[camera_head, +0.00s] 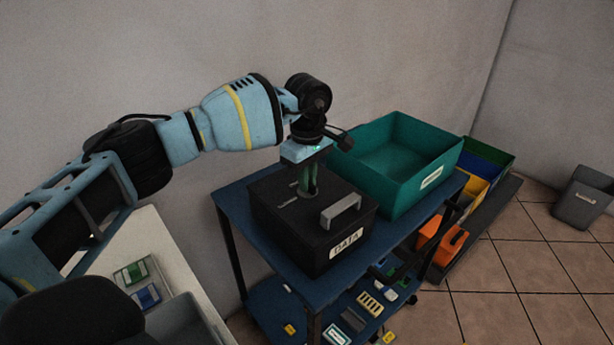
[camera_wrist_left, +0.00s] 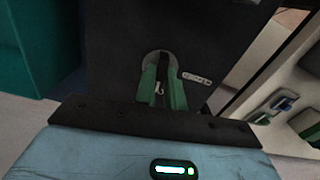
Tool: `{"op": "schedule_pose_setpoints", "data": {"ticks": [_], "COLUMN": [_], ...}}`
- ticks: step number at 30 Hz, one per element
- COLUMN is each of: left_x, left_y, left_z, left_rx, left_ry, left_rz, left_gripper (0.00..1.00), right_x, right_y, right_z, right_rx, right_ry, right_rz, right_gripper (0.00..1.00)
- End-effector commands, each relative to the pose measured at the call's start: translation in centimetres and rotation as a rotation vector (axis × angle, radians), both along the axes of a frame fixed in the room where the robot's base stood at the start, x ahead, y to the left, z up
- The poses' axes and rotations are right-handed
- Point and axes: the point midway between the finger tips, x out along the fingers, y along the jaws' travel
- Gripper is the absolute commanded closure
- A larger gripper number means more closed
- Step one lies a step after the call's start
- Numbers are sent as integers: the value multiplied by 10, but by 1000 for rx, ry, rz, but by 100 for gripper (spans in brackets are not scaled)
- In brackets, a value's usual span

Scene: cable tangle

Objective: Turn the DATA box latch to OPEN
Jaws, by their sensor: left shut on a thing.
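The black DATA box (camera_head: 275,209) stands on the blue cart, its white DATA label facing front and a grey handle (camera_head: 341,210) on its lid. My left gripper (camera_head: 308,190) points straight down at the lid. Its green fingers are shut on the latch (camera_wrist_left: 159,88), of which only a small part shows between the fingertips in the left wrist view. A round grey plate (camera_wrist_left: 150,58) lies around it on the lid. Which way the latch is turned is hidden by the fingers. My right gripper is not in view.
A teal bin (camera_head: 397,160) stands close beside the box on the cart top (camera_head: 235,197). The lower shelf holds several small parts. Coloured bins (camera_head: 484,165) stand on the right, and a grey bin (camera_head: 583,198) is on the tiled floor.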

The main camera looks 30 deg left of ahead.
Motion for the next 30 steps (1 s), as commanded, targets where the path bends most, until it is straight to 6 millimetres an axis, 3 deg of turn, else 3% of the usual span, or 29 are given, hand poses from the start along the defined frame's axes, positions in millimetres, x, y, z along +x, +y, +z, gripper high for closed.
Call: {"op": "schedule_pose_setpoints", "data": {"ticks": [9,24,25,30], "left_x": [0,0,0,0], "left_y": [-1,-1,-1,-1], "left_z": [1,1,1,1], "left_rx": [-2,-2,-2,-1], "left_ry": [-3,-3,-3,-2], "left_rz": [-107,-127,-126,-125], "left_gripper": [100,100,88,67], "right_x": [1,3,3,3], "right_y": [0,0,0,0], "right_z": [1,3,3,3], "right_rx": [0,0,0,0], "right_ry": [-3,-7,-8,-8], "right_rz": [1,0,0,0], "right_gripper": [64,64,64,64]}}
